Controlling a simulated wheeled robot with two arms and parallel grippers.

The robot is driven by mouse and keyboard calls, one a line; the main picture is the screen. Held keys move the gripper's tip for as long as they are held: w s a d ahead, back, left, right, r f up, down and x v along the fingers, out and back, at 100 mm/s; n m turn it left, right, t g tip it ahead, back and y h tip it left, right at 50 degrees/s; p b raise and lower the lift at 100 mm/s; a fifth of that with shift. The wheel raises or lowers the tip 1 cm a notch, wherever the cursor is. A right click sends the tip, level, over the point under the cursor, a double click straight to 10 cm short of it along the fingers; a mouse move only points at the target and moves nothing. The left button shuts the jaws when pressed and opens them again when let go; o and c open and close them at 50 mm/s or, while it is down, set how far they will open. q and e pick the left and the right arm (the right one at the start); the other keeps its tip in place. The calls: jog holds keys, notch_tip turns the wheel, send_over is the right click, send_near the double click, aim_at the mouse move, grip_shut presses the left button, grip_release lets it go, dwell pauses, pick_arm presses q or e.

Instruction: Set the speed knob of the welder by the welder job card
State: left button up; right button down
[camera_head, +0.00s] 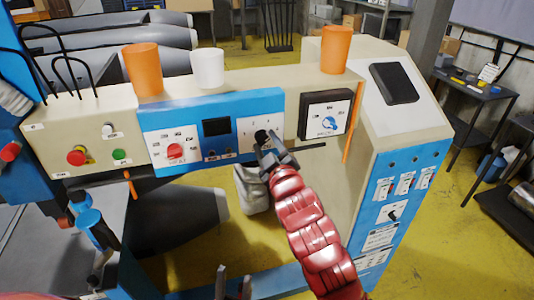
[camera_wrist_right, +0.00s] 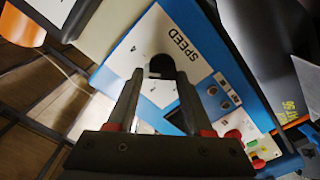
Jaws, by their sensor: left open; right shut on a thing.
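The welder's blue control panel (camera_head: 215,104) crosses the middle of the head view. The speed knob (camera_head: 261,136) is black, on a white plate at the panel's right end. In the right wrist view the knob (camera_wrist_right: 162,66) lies between my fingertips beside the word SPEED. My right gripper (camera_head: 272,148) is shut on this knob, partly hiding its plate in the head view; the pointer's setting is not readable. My left gripper (camera_head: 232,284) is open and empty at the bottom edge of the head view. I cannot make out which sheet is the job card.
The panel also has a red knob (camera_head: 175,151) and a dark display (camera_head: 216,127). A blue knob (camera_head: 329,123) sits on a black-framed plate to the right. Orange cups (camera_head: 143,70) and a white cup (camera_head: 208,68) stand on top. A black tablet-like panel (camera_head: 395,83) lies on the sloped housing.

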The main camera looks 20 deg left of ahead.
jog(key=n, duration=0.2)
jog(key=shift+f+n+b, duration=0.1)
jog(key=shift+n+b, duration=0.2)
jog(key=shift+b, duration=0.1)
jog(key=shift+n, duration=1.1)
jog(key=shift+c, duration=1.5)
grip_release()
jog(key=shift+a, duration=0.1)
jog(key=shift+s, duration=0.1)
